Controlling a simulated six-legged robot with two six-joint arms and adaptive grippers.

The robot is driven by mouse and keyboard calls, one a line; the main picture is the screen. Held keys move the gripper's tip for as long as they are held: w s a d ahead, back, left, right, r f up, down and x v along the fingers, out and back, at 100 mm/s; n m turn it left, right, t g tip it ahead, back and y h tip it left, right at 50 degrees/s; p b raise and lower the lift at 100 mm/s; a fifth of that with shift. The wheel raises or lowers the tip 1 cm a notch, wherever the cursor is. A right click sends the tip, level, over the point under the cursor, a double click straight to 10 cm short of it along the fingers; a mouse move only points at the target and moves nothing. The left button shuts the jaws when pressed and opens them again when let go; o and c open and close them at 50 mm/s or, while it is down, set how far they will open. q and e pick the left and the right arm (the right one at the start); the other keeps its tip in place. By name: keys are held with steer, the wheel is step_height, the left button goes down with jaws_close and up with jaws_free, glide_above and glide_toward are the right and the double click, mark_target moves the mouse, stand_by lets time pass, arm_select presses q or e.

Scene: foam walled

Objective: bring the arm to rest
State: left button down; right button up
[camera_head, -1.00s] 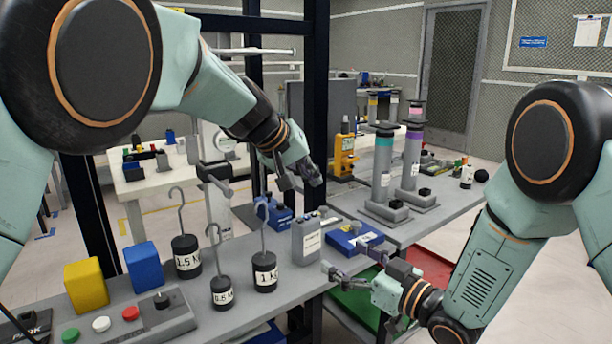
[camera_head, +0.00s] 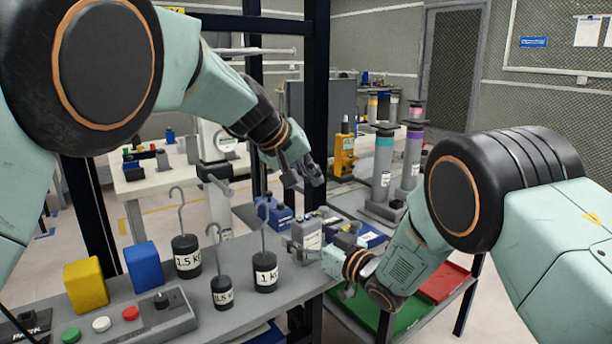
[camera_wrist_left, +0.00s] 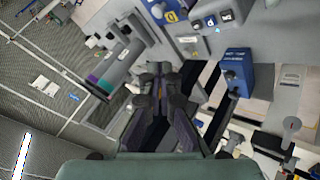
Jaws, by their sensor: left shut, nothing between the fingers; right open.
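My left gripper (camera_head: 303,178) hangs in the air at the upper middle, in front of the dark post. It is shut with nothing in it; the left wrist view shows its fingers (camera_wrist_left: 160,85) together. My right gripper (camera_head: 318,238) is low over the right end of the near bench, open, in front of or right beside a grey labelled box (camera_head: 307,226). Its fingers partly cover the box; whether they touch it I cannot tell.
Hooked weights of 1.5 kg (camera_head: 187,262), 0.5 kg (camera_head: 222,297) and 1 kg (camera_head: 265,277) stand left of my right gripper. A yellow block (camera_head: 86,285), a blue block (camera_head: 144,266) and a button panel (camera_head: 150,322) are further left. A dark post (camera_head: 316,90) rises behind.

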mark_target(314, 238)
steer(key=shift+s+d, duration=0.2)
steer(key=shift+d, duration=0.1)
steer(key=shift+s+d, duration=0.1)
steer(key=shift+s, duration=0.05)
steer(key=shift+s+d, duration=0.15)
steer(key=shift+d, duration=0.1)
steer(key=shift+s+d, duration=0.3)
steer(key=shift+s, duration=0.05)
steer(key=shift+s+d, duration=0.55)
steer(key=shift+s, duration=0.05)
steer(key=shift+s+d, duration=0.25)
steer(key=shift+s, duration=0.05)
steer(key=shift+s+d, duration=0.2)
steer(key=shift+s, duration=0.05)
steer(key=shift+s+d, duration=0.25)
steer(key=shift+s, duration=0.15)
steer(key=shift+s+d, duration=0.4)
steer(key=shift+s, duration=0.05)
arm_select(q)
steer(key=n+g+y, duration=0.1)
steer(key=n, duration=0.7)
steer(key=s+a+r+n+g+y, duration=0.1)
steer(key=n, duration=0.8)
steer(key=s+a+r+n+g+y, duration=0.1)
steer(key=n, duration=0.8)
steer(key=shift+s+a+r+g, duration=0.1)
steer(key=shift+s+a+g, duration=0.05)
steer(key=shift+a+g, duration=0.15)
